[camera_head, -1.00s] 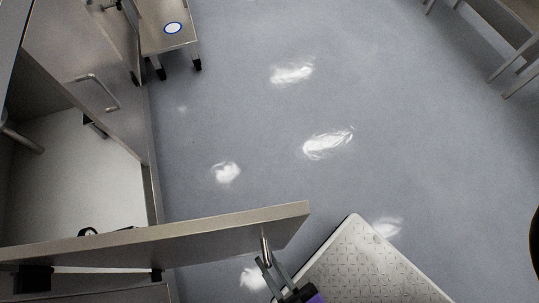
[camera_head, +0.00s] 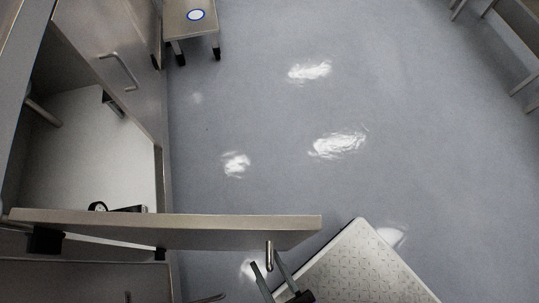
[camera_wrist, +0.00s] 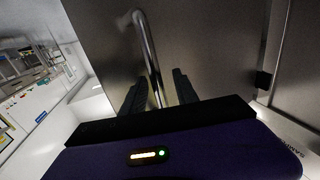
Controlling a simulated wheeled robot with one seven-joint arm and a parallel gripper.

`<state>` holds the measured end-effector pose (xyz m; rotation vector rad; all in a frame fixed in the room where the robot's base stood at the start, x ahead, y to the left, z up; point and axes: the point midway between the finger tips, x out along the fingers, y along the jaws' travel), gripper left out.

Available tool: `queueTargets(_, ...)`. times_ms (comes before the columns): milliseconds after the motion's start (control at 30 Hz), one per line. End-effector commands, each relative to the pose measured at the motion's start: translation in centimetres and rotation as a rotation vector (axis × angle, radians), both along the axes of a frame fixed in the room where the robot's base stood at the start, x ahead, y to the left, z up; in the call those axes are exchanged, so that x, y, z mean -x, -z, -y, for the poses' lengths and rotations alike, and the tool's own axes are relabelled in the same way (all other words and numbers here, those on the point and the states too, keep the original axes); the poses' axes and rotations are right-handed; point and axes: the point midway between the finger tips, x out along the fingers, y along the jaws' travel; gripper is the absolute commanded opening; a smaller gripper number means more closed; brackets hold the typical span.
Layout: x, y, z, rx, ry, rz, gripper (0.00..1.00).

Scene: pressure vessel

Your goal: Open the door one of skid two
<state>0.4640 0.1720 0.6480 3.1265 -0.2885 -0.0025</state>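A metal cabinet door (camera_head: 180,232) stands swung well out from the cabinet on the left in the head view, seen nearly along its top edge. Its bar handle (camera_head: 269,254) is near the free end, on the face towards me. My gripper (camera_head: 268,268) is at this handle, its two fingers apart on either side of the bar. In the wrist view the handle (camera_wrist: 150,55) runs down between the dark fingers of my gripper (camera_wrist: 158,92), with gaps beside it. The bar's lower end is hidden behind the gripper body.
The open cabinet's pale interior (camera_head: 85,165) shows a dark fitting (camera_head: 115,208). Another door with a handle (camera_head: 118,72) is beyond it. A small bench (camera_head: 189,28) stands at the top left, a table (camera_head: 520,40) at the top right. Grey floor (camera_head: 430,150) between is clear.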

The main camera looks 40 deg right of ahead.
Motion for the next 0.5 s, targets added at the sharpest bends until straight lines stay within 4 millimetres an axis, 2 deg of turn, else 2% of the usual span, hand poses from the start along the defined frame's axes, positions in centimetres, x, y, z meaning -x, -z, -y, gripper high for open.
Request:
queueTargets(267, 0.8, 0.0, -0.1, 0.000, 0.000, -0.001, 0.36)
queueTargets(500, 4.6, 0.1, -0.9, -0.001, -0.001, -0.003, 0.36)
